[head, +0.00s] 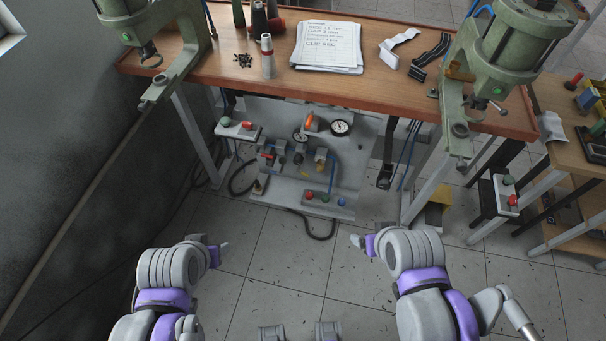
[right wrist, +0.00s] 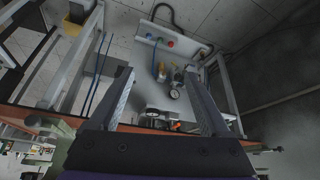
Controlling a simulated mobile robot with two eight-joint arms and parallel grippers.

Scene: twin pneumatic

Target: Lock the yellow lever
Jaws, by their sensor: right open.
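On the pneumatic panel (head: 285,112) under the bench, a small yellow-brass part (head: 325,160) sits right of centre; it also shows in the right wrist view (right wrist: 162,72). I cannot tell for sure that it is the yellow lever. An orange handle (head: 310,122) sits higher, left of a gauge. My right gripper (head: 357,240) is in front of the panel, apart from it. In the right wrist view its two fingers (right wrist: 160,73) are spread with nothing held between them. My left gripper (head: 224,250) is low on the left, away from the panel; its jaws are too small to read.
The wooden bench top (head: 230,75) overhangs the panel. Two green presses (head: 500,65) stand at its ends. Button boxes (head: 238,130) hang at both sides. Hoses lie near the panel base.

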